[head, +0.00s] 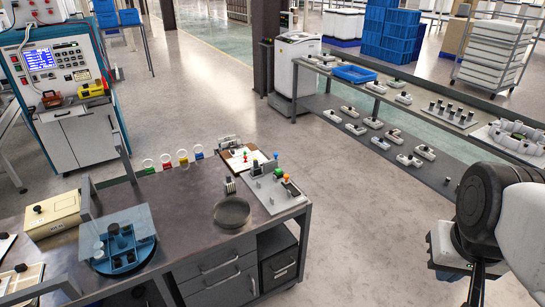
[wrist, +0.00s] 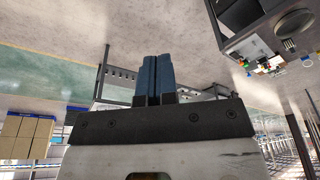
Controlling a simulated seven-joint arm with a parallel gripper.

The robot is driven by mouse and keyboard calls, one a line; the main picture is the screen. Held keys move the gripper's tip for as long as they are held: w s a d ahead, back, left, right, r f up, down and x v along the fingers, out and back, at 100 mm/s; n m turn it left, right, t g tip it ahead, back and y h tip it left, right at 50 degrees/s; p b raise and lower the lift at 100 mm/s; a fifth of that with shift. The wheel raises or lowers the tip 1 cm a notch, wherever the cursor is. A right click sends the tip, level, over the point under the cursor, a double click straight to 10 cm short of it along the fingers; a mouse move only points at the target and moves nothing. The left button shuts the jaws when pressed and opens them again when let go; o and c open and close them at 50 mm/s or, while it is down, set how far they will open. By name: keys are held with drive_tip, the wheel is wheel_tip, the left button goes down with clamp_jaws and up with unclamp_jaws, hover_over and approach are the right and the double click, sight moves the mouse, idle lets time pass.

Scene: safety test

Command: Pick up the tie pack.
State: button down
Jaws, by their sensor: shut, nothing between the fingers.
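I cannot make out a tie pack for certain in either view. Small items stand on the dark workbench (head: 190,205) in the head view, too small to name surely. My gripper (wrist: 154,60) shows in the wrist view with its two blue fingers together and nothing between them. It is over open floor, well apart from the workbench, which shows at the upper right of the wrist view (wrist: 240,38). In the head view my arm is at the right edge, and the fingers cannot be made out.
The workbench carries a round dark dish (head: 232,212), a blue round fixture (head: 122,240), a beige box (head: 53,213) and a grey panel with coloured knobs (head: 272,193). A long low shelf (head: 440,165) with several devices runs along the right. Bare floor (head: 350,240) lies between them.

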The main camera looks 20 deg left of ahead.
drive_tip(key=c, duration=0.9)
unclamp_jaws()
drive_tip(key=w+a+f+n+t, duration=0.15)
drive_tip(key=w+a, duration=0.35)
drive_tip(key=w, duration=1.1)
drive_tip(key=w+a+r+n+t, duration=0.1)
drive_tip(key=w+a+t, duration=0.3)
drive_tip(key=w, duration=1.2)
drive_tip(key=w+a+f+n+y, duration=0.1)
drive_tip(key=w+a+f, duration=0.3)
drive_tip(key=w+a, duration=0.35)
drive_tip(key=w+a+f+n+y, duration=0.2)
drive_tip(key=w+a+f, duration=0.2)
drive_tip(key=w+a, duration=0.4)
drive_tip(key=w+a+f+n+y, duration=0.1)
drive_tip(key=w+a+f+y, duration=0.1)
drive_tip(key=a+f, duration=0.4)
drive_tip(key=w+a+f+n+y, duration=0.1)
drive_tip(key=w+a+f, duration=0.4)
drive_tip(key=a, duration=0.5)
drive_tip(key=w+a+f+n+y, duration=0.1)
drive_tip(key=w+a+f, duration=0.3)
drive_tip(key=a+f, duration=0.4)
drive_tip(key=shift+f+n+t+y, duration=0.25)
drive_tip(key=shift+f+n+y, duration=0.1)
drive_tip(key=shift+f+y, duration=0.45)
